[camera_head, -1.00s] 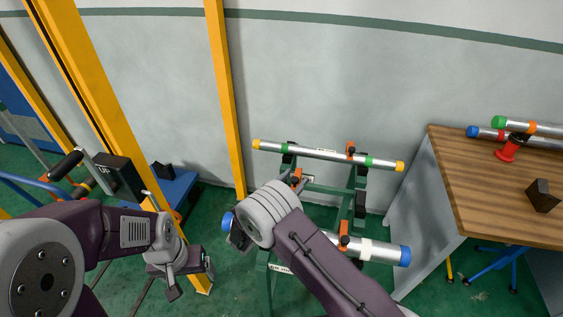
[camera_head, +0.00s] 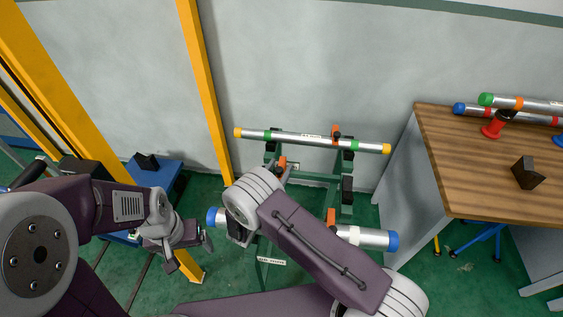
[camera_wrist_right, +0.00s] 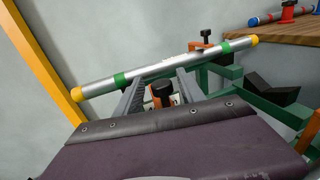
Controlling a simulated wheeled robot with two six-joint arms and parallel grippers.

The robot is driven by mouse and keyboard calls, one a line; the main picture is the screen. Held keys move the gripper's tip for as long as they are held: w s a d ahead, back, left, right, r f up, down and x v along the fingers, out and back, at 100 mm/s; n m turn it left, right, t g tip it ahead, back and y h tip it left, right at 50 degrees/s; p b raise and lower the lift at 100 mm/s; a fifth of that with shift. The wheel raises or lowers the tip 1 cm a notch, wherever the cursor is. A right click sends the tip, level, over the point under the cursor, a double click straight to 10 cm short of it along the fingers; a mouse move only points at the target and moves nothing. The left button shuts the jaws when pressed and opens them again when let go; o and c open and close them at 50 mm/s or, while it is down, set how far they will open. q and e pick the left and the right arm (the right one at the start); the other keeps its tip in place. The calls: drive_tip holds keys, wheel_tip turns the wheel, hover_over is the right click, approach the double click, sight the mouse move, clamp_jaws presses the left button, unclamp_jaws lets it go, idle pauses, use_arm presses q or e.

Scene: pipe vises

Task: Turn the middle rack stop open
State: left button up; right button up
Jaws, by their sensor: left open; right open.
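The middle rack stop (camera_head: 282,163) is an orange piece on the green rack, below the pipe with yellow ends (camera_head: 310,141). In the right wrist view the stop (camera_wrist_right: 163,97) shows a black knob, between the two fingers of my right gripper (camera_wrist_right: 162,80). That gripper is open, with a finger on each side of the knob; I cannot tell whether either touches it. In the head view my right wrist hides most of that gripper. My left gripper (camera_head: 190,253) is open and empty, low at the left, away from the rack.
A lower pipe with blue ends (camera_head: 375,239) lies behind my right arm, beside another orange stop (camera_head: 331,216). A third orange stop (camera_head: 336,131) is at the upper pipe. A wooden workbench (camera_head: 450,160) stands right. A yellow post (camera_head: 205,90) rises left of the rack.

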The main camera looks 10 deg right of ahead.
drive_tip(key=shift+s+a+r, duration=0.15)
drive_tip(key=shift+s+r, duration=0.1)
drive_tip(key=shift+s, duration=0.15)
drive_tip(key=shift+c, duration=0.9)
drive_tip(key=shift+s, duration=0.15)
drive_tip(key=c, duration=0.6)
clamp_jaws()
drive_tip(key=shift+f, duration=0.15)
